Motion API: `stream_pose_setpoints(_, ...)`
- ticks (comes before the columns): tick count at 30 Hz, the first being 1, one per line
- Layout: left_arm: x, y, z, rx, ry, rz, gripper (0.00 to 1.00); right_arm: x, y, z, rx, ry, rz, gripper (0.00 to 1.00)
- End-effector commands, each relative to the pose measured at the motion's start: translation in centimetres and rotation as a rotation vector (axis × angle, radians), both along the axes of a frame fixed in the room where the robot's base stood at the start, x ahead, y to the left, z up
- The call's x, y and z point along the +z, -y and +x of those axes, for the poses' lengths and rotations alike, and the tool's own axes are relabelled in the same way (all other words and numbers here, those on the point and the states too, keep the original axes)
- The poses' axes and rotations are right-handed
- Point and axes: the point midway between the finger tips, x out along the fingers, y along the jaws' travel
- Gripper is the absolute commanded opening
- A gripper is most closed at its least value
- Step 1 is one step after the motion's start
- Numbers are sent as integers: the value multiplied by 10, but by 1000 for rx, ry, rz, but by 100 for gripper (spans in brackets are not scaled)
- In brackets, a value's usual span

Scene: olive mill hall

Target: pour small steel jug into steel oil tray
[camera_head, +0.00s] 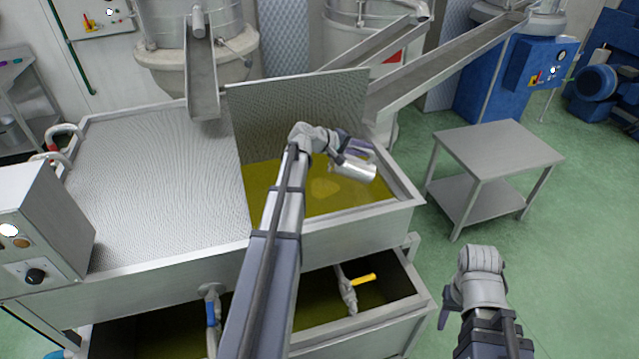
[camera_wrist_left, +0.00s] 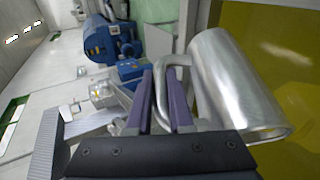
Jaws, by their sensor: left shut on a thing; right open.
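The small steel jug (camera_head: 354,169) is held above the olive-yellow oil in the upper steel tray (camera_head: 372,222), in the middle of the head view. The jug is tipped well over; I see no clear stream from it. My left gripper (camera_head: 350,147) is shut on its handle. In the left wrist view, the purple fingers (camera_wrist_left: 162,82) stand at the handle, the jug's shiny body (camera_wrist_left: 235,85) leans beside them, and oil (camera_wrist_left: 295,60) lies beyond. The jug's inside is hidden. My right gripper (camera_head: 470,283) is open and empty at lower right, away from the tray.
A raised steel lid (camera_head: 295,115) stands behind the oil. A textured cover (camera_head: 160,165) lies to the left. A lower tank (camera_head: 390,290) with a yellow-handled valve (camera_head: 350,287) sits underneath. A steel side table (camera_head: 498,150) stands empty at right, with clear green floor around it.

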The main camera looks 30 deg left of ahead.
Motion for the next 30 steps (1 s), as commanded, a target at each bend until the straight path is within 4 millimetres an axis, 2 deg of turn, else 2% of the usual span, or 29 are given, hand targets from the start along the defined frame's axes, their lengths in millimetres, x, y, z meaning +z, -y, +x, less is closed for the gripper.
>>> stream_pose_setpoints(30,7,-5,-3,1,37,-62,0,-6,0,0,1,0,0,50)
